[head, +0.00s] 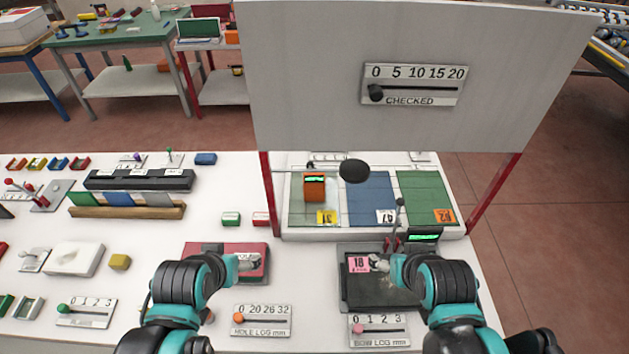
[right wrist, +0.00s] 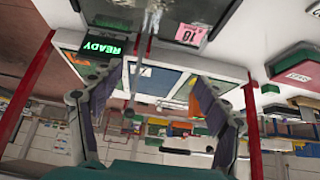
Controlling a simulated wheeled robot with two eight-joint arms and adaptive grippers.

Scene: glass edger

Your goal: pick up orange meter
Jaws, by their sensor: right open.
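The orange meter (head: 314,188) is a small upright block with a lit green display. It stands on the pale left section of the three-part tray (head: 290,218), behind a yellow label. In the right wrist view, part of an orange thing (right wrist: 194,103) shows beside a finger. My right gripper (head: 380,263) is over the dark pad with a pink "18" tag, nearer than the tray and right of the meter. Its fingers (right wrist: 150,95) are spread and empty. My left gripper (head: 250,263) is over the red box, and its fingers are too small to read.
A grey panel (head: 400,45) marked CHECKED stands over the tray on red posts (head: 494,196). A dark round paddle (head: 354,171) hangs near the meter. A thin lever (head: 399,215) and READY display (right wrist: 101,46) stand beside the dark pad (head: 350,295).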

